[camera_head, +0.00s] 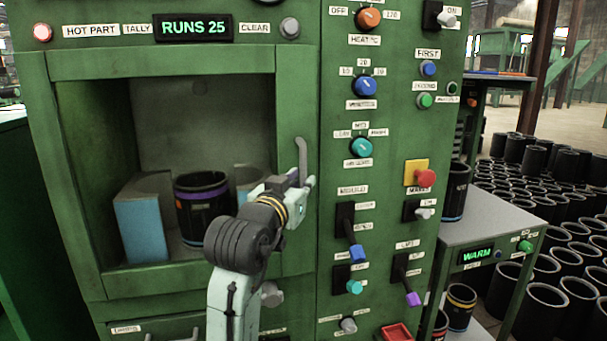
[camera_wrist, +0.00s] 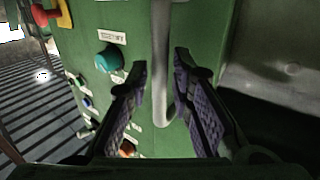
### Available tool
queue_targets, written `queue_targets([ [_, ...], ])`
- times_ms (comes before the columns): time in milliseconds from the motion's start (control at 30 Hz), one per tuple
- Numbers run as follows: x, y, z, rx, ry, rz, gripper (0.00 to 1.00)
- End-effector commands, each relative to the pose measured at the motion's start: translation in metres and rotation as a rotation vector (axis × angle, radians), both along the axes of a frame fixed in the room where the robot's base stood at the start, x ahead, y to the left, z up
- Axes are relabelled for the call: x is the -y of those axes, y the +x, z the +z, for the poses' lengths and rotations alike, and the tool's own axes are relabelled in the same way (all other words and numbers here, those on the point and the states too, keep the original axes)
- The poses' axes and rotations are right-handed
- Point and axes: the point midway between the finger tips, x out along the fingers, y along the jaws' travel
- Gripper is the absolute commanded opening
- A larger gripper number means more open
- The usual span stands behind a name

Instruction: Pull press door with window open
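The press door (camera_head: 165,62) is a green frame around a large window, and it looks closed. Its grey vertical bar handle (camera_head: 302,155) is on the door's right side. My gripper (camera_head: 296,184) is at the handle's lower part in the head view, where its fingertips are hard to make out. In the wrist view my gripper (camera_wrist: 160,92) is open, with one dark ridged finger on each side of the handle (camera_wrist: 161,60). Gaps show between the fingers and the bar. Through the window I see a black sleeve (camera_head: 198,215) with a purple band, between blue-sided blocks.
A green control panel (camera_head: 390,215) with knobs, levers and a red stop button (camera_head: 425,178) is right of the door. A grey side table (camera_head: 490,214) stands further right. Many black sleeves (camera_head: 545,305) cover the floor beyond. A drawer lies below the door.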

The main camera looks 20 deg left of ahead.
Motion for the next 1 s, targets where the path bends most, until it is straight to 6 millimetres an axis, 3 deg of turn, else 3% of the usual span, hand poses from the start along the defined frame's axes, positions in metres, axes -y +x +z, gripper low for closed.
queue_targets([
  [200,-0.001,0.02,0.001,0.001,0.0,0.001,0.21],
  [500,-0.001,0.023,0.0,0.001,0.001,0.001,0.21],
  [833,-0.001,0.022,0.0,0.002,0.0,0.001,0.0],
  [1000,-0.001,0.022,0.0,0.002,0.0,0.001,0.0],
])
